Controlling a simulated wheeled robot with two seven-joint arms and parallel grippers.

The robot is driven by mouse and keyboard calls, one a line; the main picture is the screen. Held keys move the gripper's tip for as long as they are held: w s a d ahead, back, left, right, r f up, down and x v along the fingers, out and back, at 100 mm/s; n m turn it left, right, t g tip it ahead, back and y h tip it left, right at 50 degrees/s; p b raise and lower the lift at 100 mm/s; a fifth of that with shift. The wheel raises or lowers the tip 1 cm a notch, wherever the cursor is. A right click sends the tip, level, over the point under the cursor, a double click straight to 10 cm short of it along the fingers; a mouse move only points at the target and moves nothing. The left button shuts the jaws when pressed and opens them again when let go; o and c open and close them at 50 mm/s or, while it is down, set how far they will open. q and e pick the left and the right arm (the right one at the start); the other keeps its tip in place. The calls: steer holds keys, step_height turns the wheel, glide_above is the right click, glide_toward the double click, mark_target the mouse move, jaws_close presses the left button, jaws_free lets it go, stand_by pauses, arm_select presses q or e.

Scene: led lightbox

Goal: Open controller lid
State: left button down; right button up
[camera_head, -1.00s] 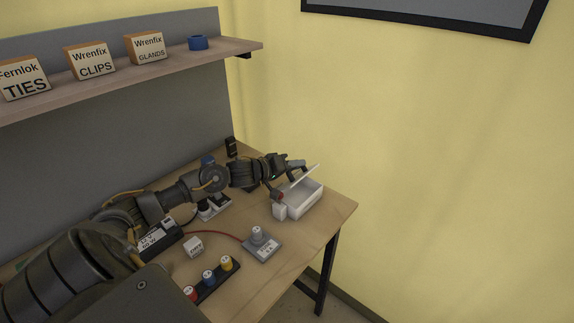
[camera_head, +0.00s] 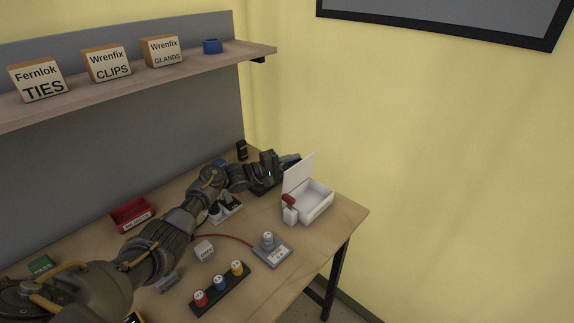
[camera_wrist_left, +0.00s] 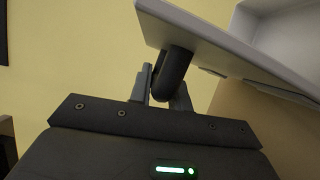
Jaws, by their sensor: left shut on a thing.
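The white controller box (camera_head: 316,207) stands at the right end of the bench. Its lid (camera_head: 298,174) is raised to a steep, nearly upright angle. A small white part with a red top (camera_head: 289,203) is on the box's left side. My left gripper (camera_head: 290,160) is behind the lid. In the left wrist view, the underside of my gripper's reach shows the lid (camera_wrist_left: 225,42) and a dark round handle (camera_wrist_left: 174,70) on it. My left gripper (camera_wrist_left: 164,88) is shut on that handle. My right gripper is not in view.
A grey block with a knob (camera_head: 272,250), a strip of red, blue and yellow knobs (camera_head: 220,288) and a white cube (camera_head: 204,251) lie in front. A red bin (camera_head: 132,214) is at the left. Labelled boxes stand on the shelf (camera_head: 190,72). Bare wood lies right of the grey block.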

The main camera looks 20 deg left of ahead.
arm_select(q)
steer(key=shift+w+r+n, duration=0.1)
steer(key=shift+n, duration=0.2)
stand_by(0.4)
steer(key=c, duration=1.6)
jaws_free()
steer(key=shift+o, duration=1.2)
steer(key=shift+d, duration=0.1)
steer(key=shift+a, duration=0.35)
steer(key=b+v, duration=0.2)
steer(key=v, duration=0.8)
steer(key=shift+s, duration=0.4)
